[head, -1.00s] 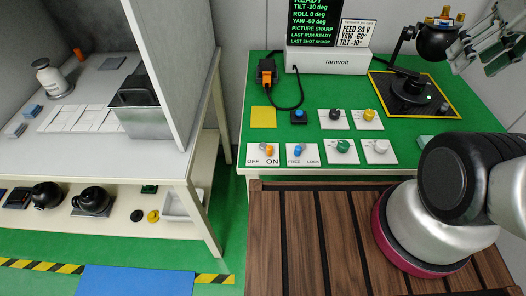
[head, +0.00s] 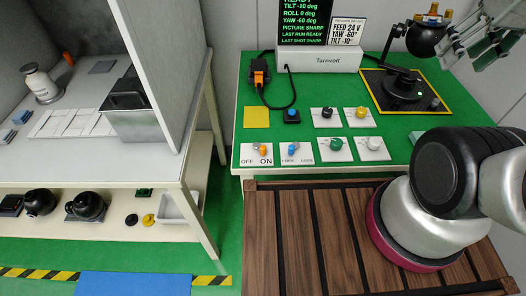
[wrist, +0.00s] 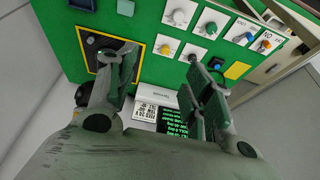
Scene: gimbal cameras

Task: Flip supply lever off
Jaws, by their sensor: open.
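The supply lever (head: 263,152) is an orange-tipped lever on a white plate marked OFF and ON, at the front left of the green bench. It leans to the ON side. In the wrist view the lever (wrist: 265,45) is small, at the upper right, beyond my right-hand finger. My gripper (head: 485,45) is at the upper right of the head view, above the bench's far right, well away from the lever. In the wrist view my gripper (wrist: 165,78) has its fingers spread, with nothing between them.
Beside the lever is a blue FREE/LOCK lever (head: 293,149). Green (head: 337,144) and white (head: 373,144) knobs follow to the right. A black gimbal camera (head: 428,40) stands near my gripper. The Tarnvolt unit (head: 320,60) stands at the back, with a black cable in front.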

